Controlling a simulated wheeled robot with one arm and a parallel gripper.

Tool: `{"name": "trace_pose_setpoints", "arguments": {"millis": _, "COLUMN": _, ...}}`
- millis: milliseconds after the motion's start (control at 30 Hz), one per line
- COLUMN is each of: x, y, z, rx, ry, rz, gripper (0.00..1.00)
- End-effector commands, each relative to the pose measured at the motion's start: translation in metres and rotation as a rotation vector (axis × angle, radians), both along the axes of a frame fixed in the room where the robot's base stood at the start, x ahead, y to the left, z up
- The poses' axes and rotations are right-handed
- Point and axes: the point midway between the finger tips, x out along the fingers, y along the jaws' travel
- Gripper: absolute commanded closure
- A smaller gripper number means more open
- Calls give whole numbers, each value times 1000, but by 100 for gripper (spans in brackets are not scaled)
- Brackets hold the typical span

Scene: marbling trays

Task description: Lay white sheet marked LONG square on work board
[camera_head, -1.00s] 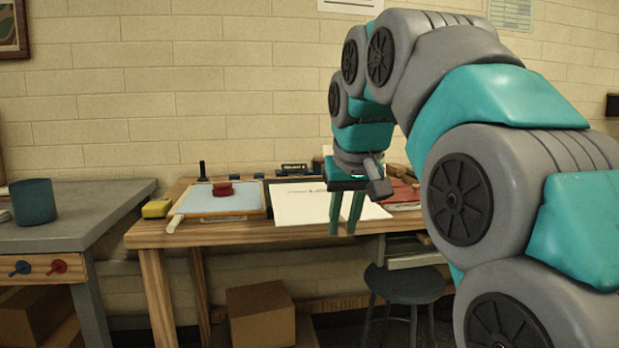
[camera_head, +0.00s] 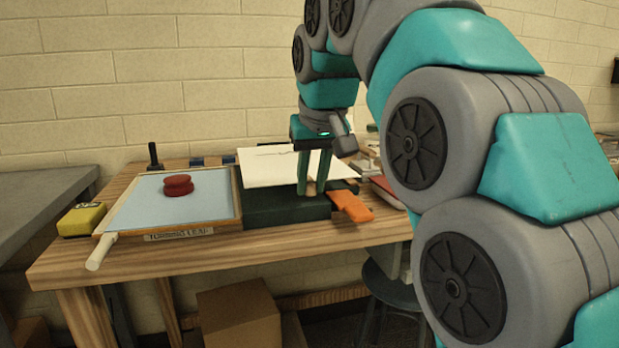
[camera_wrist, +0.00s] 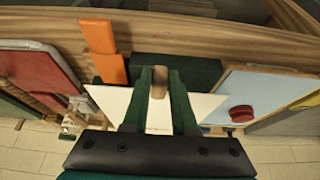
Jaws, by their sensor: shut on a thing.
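A white sheet (camera_head: 270,168) is held nearly flat over the back part of a dark green board (camera_head: 285,210), whose front part is bare. The sheet carries a faint mark near its far edge, too small to read. My gripper (camera_head: 311,190) points down at the sheet's right part and is shut on it. In the wrist view the sheet (camera_wrist: 205,104) shows on both sides of my gripper (camera_wrist: 163,98), with the dark green board (camera_wrist: 195,73) beyond. The fingers hide the gripped part. I cannot tell whether the sheet touches the board.
Left of the board is a framed pale blue tray (camera_head: 205,205) with a red round object (camera_head: 178,185) on it. A white-handled tool (camera_head: 101,251) and yellow block (camera_head: 82,219) are at its left. An orange tool (camera_head: 351,206) lies right of the board. A red book (camera_head: 388,192) is farther right.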

Motion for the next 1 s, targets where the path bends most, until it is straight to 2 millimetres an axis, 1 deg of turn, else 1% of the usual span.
{"name": "trace_pose_setpoints", "arguments": {"millis": 367, "x": -5, "y": -2, "z": -1, "rx": 6, "ry": 2, "rz": 7, "gripper": 100}}
{"name": "trace_pose_setpoints", "arguments": {"millis": 1000, "x": -6, "y": -2, "z": -40, "rx": 7, "ry": 3, "rz": 8, "gripper": 100}}
